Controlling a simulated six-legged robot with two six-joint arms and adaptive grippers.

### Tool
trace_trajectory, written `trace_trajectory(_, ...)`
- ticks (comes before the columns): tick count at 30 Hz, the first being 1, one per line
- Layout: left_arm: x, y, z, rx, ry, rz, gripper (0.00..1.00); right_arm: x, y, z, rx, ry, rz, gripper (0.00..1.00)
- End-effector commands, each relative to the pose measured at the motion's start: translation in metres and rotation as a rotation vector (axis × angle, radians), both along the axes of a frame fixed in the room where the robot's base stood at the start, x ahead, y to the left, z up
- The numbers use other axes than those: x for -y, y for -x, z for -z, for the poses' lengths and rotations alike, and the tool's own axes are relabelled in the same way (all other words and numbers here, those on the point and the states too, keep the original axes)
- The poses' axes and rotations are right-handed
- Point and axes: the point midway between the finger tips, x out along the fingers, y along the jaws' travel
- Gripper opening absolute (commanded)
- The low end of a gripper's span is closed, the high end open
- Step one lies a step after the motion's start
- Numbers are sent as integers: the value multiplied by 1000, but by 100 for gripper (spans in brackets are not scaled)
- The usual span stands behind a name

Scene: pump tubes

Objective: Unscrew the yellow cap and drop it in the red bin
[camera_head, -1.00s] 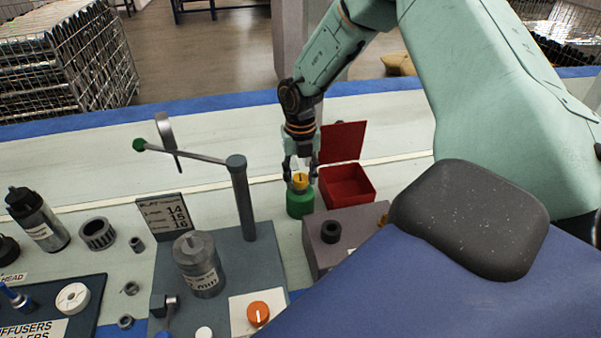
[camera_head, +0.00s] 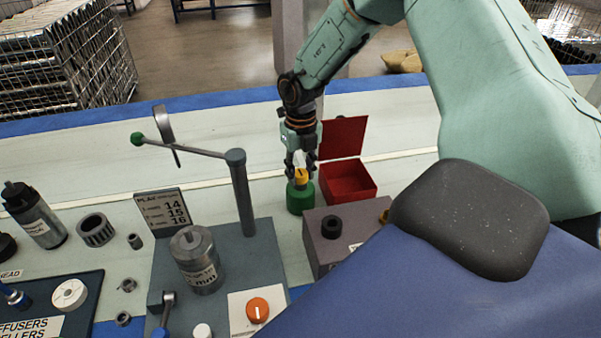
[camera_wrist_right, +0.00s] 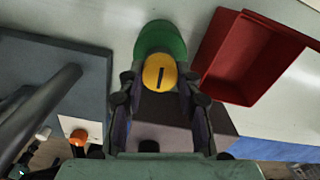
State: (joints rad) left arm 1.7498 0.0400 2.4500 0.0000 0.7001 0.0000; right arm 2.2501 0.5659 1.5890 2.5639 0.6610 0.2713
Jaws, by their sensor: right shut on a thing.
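The yellow cap (camera_head: 301,175) sits on top of the green container (camera_head: 300,200), which stands upright on the bench. My right gripper (camera_head: 302,165) is above the container with its fingers shut on the cap. In the right wrist view the cap (camera_wrist_right: 160,73) shows a dark slot on its face and lies between the fingertips of my gripper (camera_wrist_right: 158,82); the green body (camera_wrist_right: 160,38) is just beyond it. The red bin (camera_head: 348,194) stands open to the right of the container, its lid (camera_head: 343,138) raised, and looks empty. My left gripper is not in view.
A grey block with a black ring (camera_head: 331,223) stands in front of the bin. To the left are a lever post (camera_head: 241,195) with a green-knobbed arm, a sign (camera_head: 166,212), a grey cylinder (camera_head: 197,262) and an orange knob (camera_head: 258,310). The bench behind is clear.

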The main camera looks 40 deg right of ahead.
Motion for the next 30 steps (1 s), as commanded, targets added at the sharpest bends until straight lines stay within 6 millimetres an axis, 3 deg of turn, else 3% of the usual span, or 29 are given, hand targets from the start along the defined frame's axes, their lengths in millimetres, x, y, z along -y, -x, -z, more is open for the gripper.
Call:
trace_trajectory(12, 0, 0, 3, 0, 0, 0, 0, 0, 1, 0, -2, 0, -67, 0)
trace_trajectory(22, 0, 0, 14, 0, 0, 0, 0, 1, 1, 1, -2, 0, -339, 0)
trace_trajectory(30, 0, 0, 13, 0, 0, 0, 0, 1, 1, 0, -3, 0, -352, 0)
